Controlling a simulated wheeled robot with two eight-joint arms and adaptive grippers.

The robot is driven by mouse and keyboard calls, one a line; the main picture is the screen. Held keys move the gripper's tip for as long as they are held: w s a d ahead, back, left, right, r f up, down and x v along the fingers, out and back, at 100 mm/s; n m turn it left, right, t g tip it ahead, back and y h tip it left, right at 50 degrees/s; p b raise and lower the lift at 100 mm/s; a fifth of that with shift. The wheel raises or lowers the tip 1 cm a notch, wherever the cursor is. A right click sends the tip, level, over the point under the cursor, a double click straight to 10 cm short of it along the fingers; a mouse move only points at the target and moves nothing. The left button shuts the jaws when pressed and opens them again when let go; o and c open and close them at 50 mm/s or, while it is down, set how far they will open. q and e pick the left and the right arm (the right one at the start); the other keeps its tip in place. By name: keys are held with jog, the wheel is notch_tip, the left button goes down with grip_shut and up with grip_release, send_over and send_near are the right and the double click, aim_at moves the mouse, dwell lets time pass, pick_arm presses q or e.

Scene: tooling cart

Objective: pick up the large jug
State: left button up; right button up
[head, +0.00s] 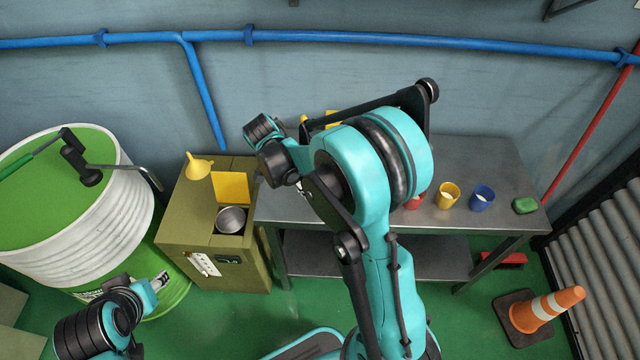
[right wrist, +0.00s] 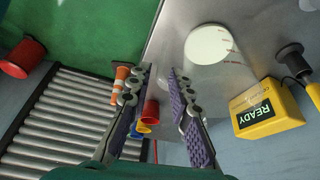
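The large jug looks like a clear vessel with red marks and a round white area (right wrist: 208,45), on the grey metal table in the right wrist view. In the head view my right arm hides it. My right gripper (right wrist: 158,82) is open, with purple pads. Its right finger overlaps the jug's near side in the picture, and the jug does not appear between the fingers. Whether they touch I cannot tell. My left gripper (head: 160,280) is low at the left in the head view, away from the table; its finger opening is too small to judge.
A red cup (right wrist: 151,112), a yellow cup (head: 447,195) and a blue cup (head: 482,198) stand on the table (head: 505,165). A yellow READY box (right wrist: 268,108) is beside the jug. An olive cabinet (head: 185,235) stands left.

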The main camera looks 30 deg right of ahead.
jog(key=b+x, duration=0.1)
jog(key=x, duration=0.2)
jog(key=b+x, duration=0.1)
jog(key=x, duration=0.3)
jog(key=b+x, duration=0.1)
jog(key=x, duration=0.3)
jog(key=shift+w+d+f+b, duration=0.1)
jog(key=shift+w+d+b, duration=0.05)
jog(key=shift+w+b, duration=0.15)
grip_shut()
